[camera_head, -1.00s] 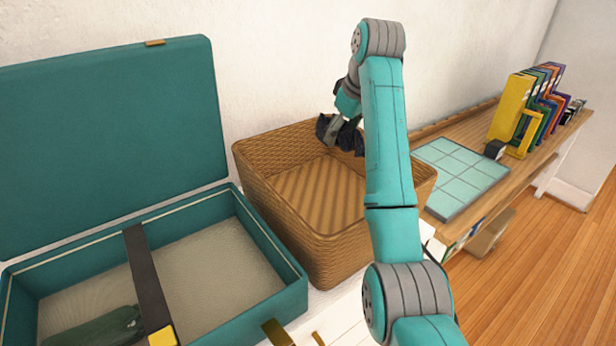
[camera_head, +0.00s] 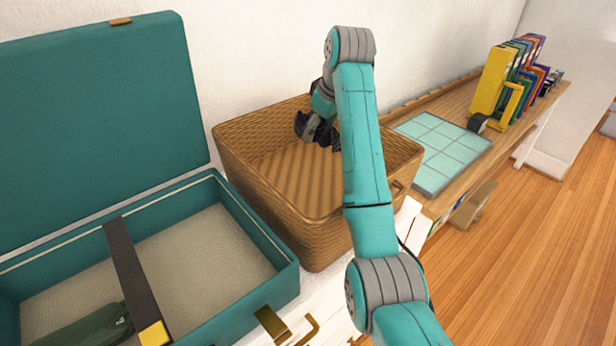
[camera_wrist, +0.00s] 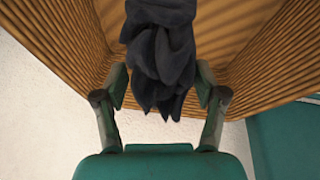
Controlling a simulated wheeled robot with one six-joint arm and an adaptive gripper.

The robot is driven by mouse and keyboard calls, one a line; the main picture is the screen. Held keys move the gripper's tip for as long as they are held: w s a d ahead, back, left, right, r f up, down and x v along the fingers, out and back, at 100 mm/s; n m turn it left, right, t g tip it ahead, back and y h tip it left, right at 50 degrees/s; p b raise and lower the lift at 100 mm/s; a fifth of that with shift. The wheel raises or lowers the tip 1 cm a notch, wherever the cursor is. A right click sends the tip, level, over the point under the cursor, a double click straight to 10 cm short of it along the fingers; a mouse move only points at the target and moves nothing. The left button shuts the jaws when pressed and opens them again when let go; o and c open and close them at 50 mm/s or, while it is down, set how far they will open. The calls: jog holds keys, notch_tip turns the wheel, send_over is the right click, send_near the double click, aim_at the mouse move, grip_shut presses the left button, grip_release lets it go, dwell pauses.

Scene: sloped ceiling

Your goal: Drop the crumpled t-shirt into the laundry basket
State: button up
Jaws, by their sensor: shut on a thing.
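The crumpled t-shirt is a dark, bunched cloth; it shows in the wrist view (camera_wrist: 162,55) and, partly hidden by my arm, in the head view (camera_head: 327,136). My gripper (camera_head: 312,126) is shut on it, and both fingers show at the cloth's sides in the wrist view (camera_wrist: 162,88). The laundry basket (camera_head: 320,240) is a brown woven, open-topped box, with its ribbed inside visible and no cloth seen on its floor. The t-shirt hangs over the basket's back part, at about rim height in the head view. My arm hides the basket's right part.
An open teal suitcase (camera_head: 235,290) stands left of the basket, its lid (camera_head: 95,135) raised and a dark green item (camera_head: 90,328) inside. Right of the basket, a wooden shelf (camera_head: 455,105) holds a pale teal tiled panel (camera_head: 440,148) and several coloured binders (camera_head: 490,80).

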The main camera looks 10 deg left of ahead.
jog(key=o, duration=1.3)
